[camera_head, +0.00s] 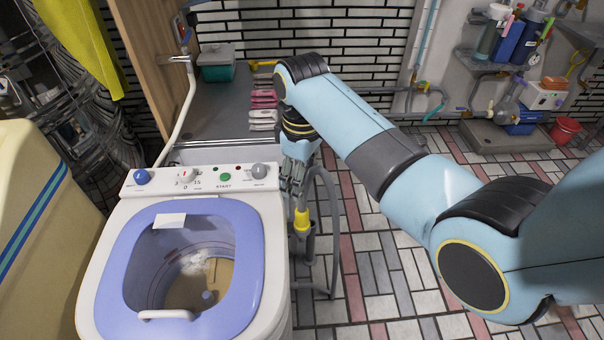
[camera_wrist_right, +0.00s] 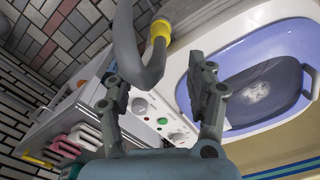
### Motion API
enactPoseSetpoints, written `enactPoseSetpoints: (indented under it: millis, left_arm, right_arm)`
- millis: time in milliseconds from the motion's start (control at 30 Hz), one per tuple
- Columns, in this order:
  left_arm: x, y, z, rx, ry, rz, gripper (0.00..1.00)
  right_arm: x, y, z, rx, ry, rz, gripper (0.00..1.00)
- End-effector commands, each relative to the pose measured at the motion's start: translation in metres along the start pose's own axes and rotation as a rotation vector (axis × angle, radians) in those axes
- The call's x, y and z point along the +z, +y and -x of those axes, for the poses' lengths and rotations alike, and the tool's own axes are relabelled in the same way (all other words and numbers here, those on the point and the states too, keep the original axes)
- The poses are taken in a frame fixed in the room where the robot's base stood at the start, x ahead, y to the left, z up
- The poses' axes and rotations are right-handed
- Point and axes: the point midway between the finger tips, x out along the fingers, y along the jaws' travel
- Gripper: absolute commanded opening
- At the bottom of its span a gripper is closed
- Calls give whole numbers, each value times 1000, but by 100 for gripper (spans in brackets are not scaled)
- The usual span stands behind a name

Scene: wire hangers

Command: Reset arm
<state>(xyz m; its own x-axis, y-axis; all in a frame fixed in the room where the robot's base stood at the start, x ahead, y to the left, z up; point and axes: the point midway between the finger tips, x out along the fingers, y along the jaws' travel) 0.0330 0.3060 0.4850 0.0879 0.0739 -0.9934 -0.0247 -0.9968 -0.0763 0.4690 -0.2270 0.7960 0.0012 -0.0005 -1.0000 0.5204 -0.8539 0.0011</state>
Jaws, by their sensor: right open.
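My right arm (camera_head: 360,130) comes in from the right in the head view. Its gripper (camera_head: 293,190) points down beside the right rear corner of the washing machine (camera_head: 272,215). In the right wrist view the two fingers of the right gripper (camera_wrist_right: 160,88) are spread apart with nothing between them. The washing machine's control panel (camera_wrist_right: 150,110) lies beyond the fingers. My left gripper is not in either view.
A grey hose with a yellow collar (camera_head: 302,221) stands close to the right gripper; it also shows in the wrist view (camera_wrist_right: 160,30). A grey counter (camera_head: 215,110) with a teal box (camera_head: 216,68) and folded cloths (camera_head: 263,99) is behind. The tiled floor (camera_head: 400,290) at right is clear.

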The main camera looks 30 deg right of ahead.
Motion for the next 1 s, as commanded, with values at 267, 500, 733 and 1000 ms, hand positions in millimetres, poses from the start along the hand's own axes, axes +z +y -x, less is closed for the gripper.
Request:
enactPoseSetpoints:
  millis: [267,500,733,1000]
  left_arm:
    - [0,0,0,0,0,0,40]
    - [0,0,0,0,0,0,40]
    - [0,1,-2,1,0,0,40]
    - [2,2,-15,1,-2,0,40]
  right_arm:
    - [0,0,8,0,0,0,57]
    - [0,0,8,0,0,0,57]
    - [11,-6,-5,-12,-21,-1,57]
    - [135,-59,-126,-108,-237,-16,57]
